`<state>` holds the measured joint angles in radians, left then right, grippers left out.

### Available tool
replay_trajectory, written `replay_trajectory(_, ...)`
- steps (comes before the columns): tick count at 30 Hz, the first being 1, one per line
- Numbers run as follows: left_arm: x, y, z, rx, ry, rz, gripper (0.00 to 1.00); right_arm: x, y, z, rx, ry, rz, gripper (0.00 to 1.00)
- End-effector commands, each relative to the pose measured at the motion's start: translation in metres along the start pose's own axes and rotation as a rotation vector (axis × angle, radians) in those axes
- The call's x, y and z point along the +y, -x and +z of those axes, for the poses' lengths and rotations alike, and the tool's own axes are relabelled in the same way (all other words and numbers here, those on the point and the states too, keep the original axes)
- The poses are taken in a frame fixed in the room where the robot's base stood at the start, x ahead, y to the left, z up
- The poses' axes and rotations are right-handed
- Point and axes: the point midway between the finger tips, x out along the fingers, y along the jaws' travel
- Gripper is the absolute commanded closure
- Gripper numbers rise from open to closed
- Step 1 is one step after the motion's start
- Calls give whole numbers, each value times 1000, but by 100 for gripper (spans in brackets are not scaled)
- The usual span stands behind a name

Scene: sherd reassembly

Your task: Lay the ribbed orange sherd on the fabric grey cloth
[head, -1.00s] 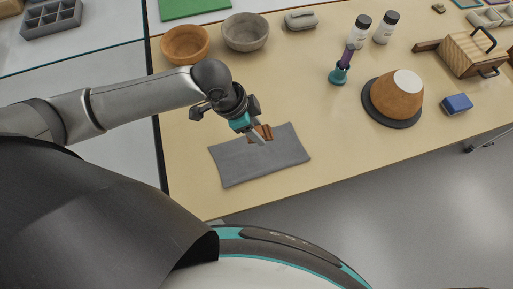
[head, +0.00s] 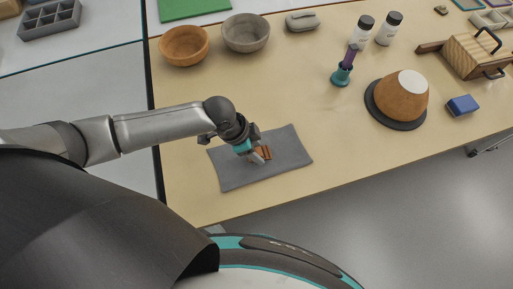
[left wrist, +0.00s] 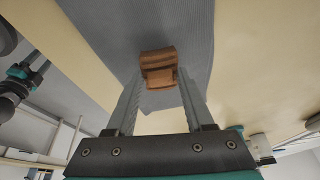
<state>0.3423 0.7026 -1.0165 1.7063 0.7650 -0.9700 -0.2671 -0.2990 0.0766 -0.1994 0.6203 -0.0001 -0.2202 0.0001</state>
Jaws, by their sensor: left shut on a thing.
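The ribbed orange sherd (head: 264,153) is a small orange-brown piece between the fingers of my left gripper (head: 260,157). In the left wrist view the sherd (left wrist: 158,66) shows its ridges at the tips of the left gripper's fingers (left wrist: 160,80), which are shut on it. The grey cloth (head: 290,152) lies flat near the table's front edge, and the sherd is over its middle. I cannot tell whether the sherd touches the cloth.
An orange bowl (head: 184,46) and a grey bowl (head: 246,33) stand behind the cloth. To the right are a teal holder with a purple tool (head: 342,74), an upturned brown pot (head: 401,97) and a blue block (head: 463,105). The table between cloth and pot is clear.

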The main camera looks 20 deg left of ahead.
Motion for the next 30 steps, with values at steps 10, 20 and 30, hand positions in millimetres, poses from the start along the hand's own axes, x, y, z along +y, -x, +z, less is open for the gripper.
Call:
replay_trajectory(10,0,-10,4,0,0,0,100,0,-4,1,-1,1,0,45)
replay_trajectory(20,0,-10,4,-1,0,0,18,1,-4,2,-2,2,1,45)
replay_trajectory(30,0,-5,2,1,0,-1,17,2,-2,2,-2,3,2,45)
